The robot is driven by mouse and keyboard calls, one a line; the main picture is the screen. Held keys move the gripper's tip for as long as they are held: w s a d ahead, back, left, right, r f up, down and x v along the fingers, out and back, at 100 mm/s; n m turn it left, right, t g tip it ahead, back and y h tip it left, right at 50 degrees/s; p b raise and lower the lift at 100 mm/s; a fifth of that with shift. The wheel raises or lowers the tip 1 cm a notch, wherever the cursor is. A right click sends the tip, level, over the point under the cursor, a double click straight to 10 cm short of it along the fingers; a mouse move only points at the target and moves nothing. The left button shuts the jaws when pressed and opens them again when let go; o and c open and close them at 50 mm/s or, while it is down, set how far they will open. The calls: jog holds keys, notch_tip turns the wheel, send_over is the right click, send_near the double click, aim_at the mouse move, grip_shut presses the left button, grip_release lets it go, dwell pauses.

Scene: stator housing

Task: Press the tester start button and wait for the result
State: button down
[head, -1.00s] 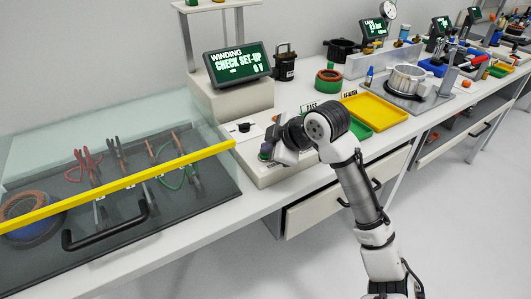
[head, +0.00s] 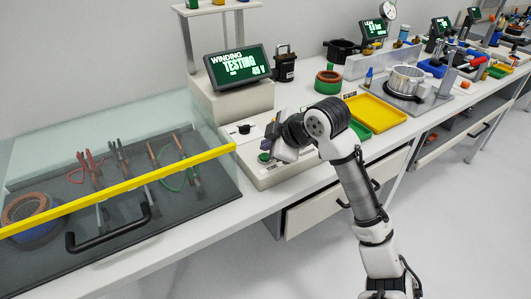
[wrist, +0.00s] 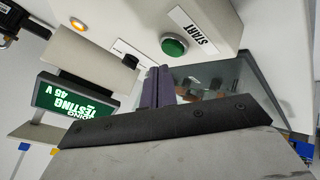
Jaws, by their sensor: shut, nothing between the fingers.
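The green start button (wrist: 174,46) sits on the tester's light panel beside a START label (wrist: 193,30) in the wrist view. It also shows in the head view (head: 264,157), just below my gripper (head: 270,143). My gripper's fingers (wrist: 155,87) are shut and empty, apart from the button. The tester display (head: 238,67) reads WINDING TESTING 45 V. It shows upside down in the wrist view (wrist: 70,96). An amber lamp (wrist: 77,24) is lit on the panel.
A clear cover with a yellow front edge (head: 130,184) lies over red, black and green clip leads and a copper-wound ring (head: 35,208) at left. A black knob (head: 244,128) is on the panel. Yellow (head: 375,112) and green trays stand right of my gripper.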

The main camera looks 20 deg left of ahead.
notch_tip(320, 180, up, 6)
jog(key=p, duration=0.4)
jog(key=shift+p, duration=0.35)
dwell(0.5)
